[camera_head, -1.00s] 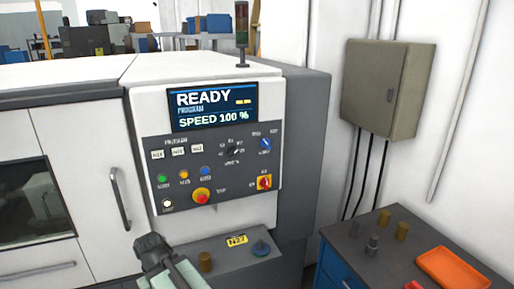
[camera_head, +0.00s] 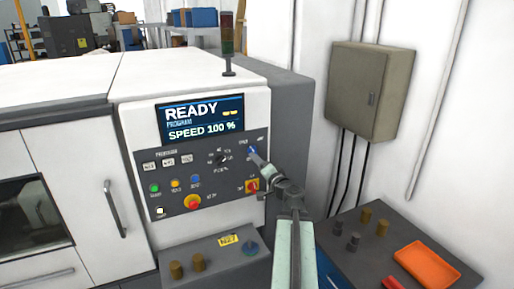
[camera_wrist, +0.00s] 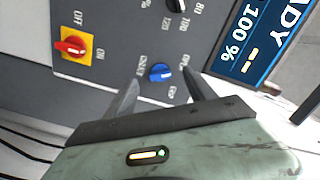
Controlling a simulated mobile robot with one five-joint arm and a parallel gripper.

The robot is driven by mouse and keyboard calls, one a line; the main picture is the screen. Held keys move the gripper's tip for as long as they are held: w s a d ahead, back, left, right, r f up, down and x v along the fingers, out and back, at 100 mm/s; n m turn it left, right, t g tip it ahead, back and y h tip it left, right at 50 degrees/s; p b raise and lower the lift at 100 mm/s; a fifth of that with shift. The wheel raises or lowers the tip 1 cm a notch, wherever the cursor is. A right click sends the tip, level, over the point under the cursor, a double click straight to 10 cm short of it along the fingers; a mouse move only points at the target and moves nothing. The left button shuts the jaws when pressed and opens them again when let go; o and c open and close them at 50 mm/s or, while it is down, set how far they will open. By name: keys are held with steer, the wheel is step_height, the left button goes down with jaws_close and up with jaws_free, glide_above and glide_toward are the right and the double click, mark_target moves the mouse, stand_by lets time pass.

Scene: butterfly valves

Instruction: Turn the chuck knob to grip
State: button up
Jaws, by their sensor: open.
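The chuck knob (camera_wrist: 160,73) is a small blue dial on the dark control panel, labelled CHUCK in the wrist view. In that view it lies between the two fingertips of my open gripper (camera_wrist: 161,78), with panel showing on both sides of it. I see no finger touching it, and the depth gap is hard to tell. In the head view my gripper (camera_head: 256,157) reaches up to the panel's right side and partly covers the blue knob (camera_head: 252,149). The knob's exact pointer setting is unclear.
A red-and-yellow switch (camera_wrist: 75,46) and a black speed dial (camera_wrist: 177,4) are near the knob. The screen (camera_head: 201,119) reads READY, SPEED 100 %. A red emergency button (camera_head: 193,202) is lower on the panel. A bench with an orange tray (camera_head: 427,265) stands right.

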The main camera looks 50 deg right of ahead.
mark_target(255, 152)
steer(key=shift+m+h, duration=0.3)
steer(key=shift+h, duration=0.1)
steer(key=x, duration=0.2)
steer(key=d+x, duration=0.1)
steer(key=x, duration=0.4)
steer(key=shift+s+d+r, duration=0.1)
steer(key=shift+d+r, duration=0.1)
steer(key=shift+d, duration=0.15)
steer(key=shift+c, duration=0.3)
